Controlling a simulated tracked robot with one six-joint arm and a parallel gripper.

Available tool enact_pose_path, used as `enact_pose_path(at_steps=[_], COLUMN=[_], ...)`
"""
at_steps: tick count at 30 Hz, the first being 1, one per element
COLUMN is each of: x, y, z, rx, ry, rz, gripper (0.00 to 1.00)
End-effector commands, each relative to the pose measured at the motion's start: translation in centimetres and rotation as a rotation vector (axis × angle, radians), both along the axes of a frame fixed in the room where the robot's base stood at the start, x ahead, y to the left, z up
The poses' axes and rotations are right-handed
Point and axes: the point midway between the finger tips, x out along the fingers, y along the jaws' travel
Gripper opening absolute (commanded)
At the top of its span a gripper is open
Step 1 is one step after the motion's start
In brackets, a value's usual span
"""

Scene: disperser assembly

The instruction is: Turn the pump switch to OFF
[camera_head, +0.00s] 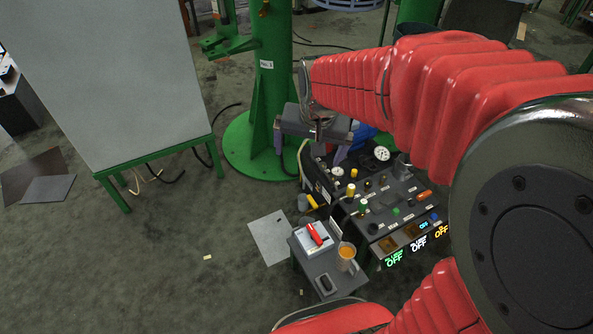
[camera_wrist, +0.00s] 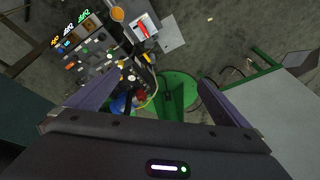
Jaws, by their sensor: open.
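A dark control panel (camera_head: 385,205) with gauges, knobs and coloured buttons stands right of centre in the head view. It also shows at the upper left of the wrist view (camera_wrist: 97,58). Glowing OFF labels in green (camera_head: 394,258), white (camera_head: 418,244) and orange (camera_head: 441,231) hang at its front edge, with a small blue ON display (camera_head: 423,224) nearby. I cannot tell which control is the pump switch. My gripper (camera_head: 311,152) is open and empty above the panel's far left end. In the wrist view its two purple fingers (camera_wrist: 162,80) are spread wide, touching nothing.
A small table (camera_head: 322,277) left of the panel holds a red-and-white device (camera_head: 315,236) and a cup of orange liquid (camera_head: 346,254). A green post (camera_head: 266,90) stands behind, and a large grey board (camera_head: 110,75) at left. Floor at lower left is mostly clear.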

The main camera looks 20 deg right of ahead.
Motion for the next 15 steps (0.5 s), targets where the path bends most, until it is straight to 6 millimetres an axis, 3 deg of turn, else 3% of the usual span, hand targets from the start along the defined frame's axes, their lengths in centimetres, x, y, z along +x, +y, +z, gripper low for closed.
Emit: enact_pose_path(at_steps=[15], x=[6.9], y=[-2.1], z=[-7.9], rx=[0.057], ry=[0.076], rz=[-0.205], gripper=[1.0])
